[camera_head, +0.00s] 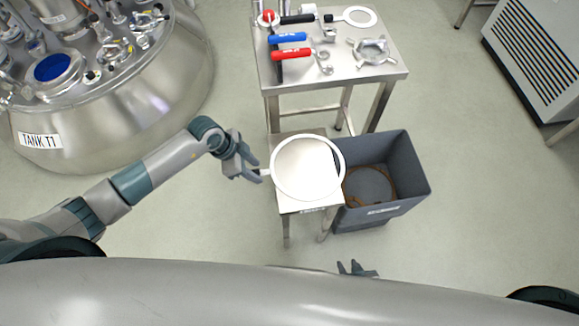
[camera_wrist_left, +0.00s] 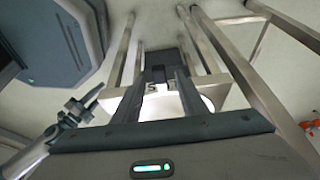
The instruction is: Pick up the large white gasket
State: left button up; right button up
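The large white gasket (camera_head: 341,168) is a flat ring with a small tab on its left side. In the head view it lies over the small metal stand (camera_head: 325,206), nearly covering its top. My left gripper (camera_head: 262,174) is at the gasket's left side, its fingers apart and their tips close to the tab. I cannot tell whether they touch it. In the left wrist view the two dark fingers (camera_wrist_left: 166,80) show a gap, with a white curved surface beyond. My right gripper (camera_head: 350,266) is low in the head view, its fingertips apart and empty.
A grey bin (camera_head: 409,185) with a brown ring inside stands against the stand's right side. A metal table (camera_head: 335,73) behind holds red and blue handled tools and a smaller white ring. A steel tank (camera_head: 130,115) stands at left.

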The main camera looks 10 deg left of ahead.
pick_arm(q)
jog(key=shift+c, duration=0.5)
grip_shut()
jog(key=shift+r, duration=0.1)
jog(key=shift+r, duration=0.45)
jog(key=r, duration=0.3)
jog(key=shift+s+d+r, duration=0.1)
jog(key=shift+d+r, duration=0.1)
jog(key=s+d+r, duration=0.6)
jog(key=s+d, duration=0.1)
jog(key=s, duration=0.1)
jog(key=shift+s+d+r+b, duration=0.15)
jog(key=shift+d+r+b, duration=0.15)
jog(key=shift+d, duration=0.05)
